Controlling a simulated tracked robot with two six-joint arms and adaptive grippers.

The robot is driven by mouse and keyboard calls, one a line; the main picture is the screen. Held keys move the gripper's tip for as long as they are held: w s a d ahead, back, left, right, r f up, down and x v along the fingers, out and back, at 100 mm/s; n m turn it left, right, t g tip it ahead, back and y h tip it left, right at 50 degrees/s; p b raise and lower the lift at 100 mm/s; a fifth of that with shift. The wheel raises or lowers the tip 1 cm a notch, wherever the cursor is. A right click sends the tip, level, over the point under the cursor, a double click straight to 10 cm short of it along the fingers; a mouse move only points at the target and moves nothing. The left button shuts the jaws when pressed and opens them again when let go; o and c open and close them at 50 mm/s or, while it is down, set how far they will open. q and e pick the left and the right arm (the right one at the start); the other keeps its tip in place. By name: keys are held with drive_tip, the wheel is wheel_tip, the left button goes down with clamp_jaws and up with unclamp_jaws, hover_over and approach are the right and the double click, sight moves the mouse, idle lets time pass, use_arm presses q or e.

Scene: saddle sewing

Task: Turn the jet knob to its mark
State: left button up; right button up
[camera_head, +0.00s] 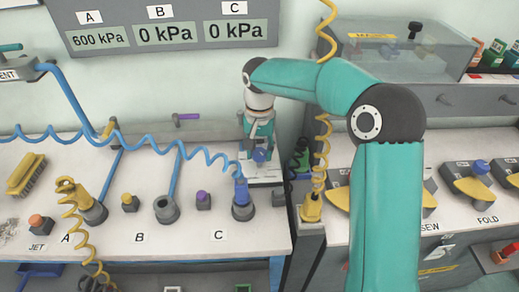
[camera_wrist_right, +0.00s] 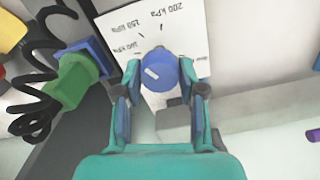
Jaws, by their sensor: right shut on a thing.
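The jet knob is a round blue knob with a white pointer line (camera_wrist_right: 158,72). It stands on a white dial plate (camera_wrist_right: 185,35) printed with kPa values and tick marks; the plate appears upside down in the wrist view. The pointer lies slanted on the knob; which tick it meets I cannot tell. My right gripper (camera_wrist_right: 160,90) is shut on the knob, one blue-padded finger on each side. In the head view my right gripper (camera_head: 260,140) is at the back of the bench, largely covering the dial. My left gripper is out of view.
A wall display (camera_head: 165,25) reads A 600 kPa, B 0 kPa, C 0 kPa. Coiled blue hose (camera_head: 130,142) and yellow hose (camera_head: 325,150) hang near my right arm. A green block (camera_wrist_right: 75,80) and black coil stand left of the gripper in the wrist view.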

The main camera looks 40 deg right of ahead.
sight(260, 151)
drive_tip(key=o, duration=1.1)
drive_tip(key=shift+o, duration=0.2)
drive_tip(key=shift+r, duration=0.1)
wheel_tip(260, 151, up, 12)
drive_tip(key=shift+f, duration=0.2)
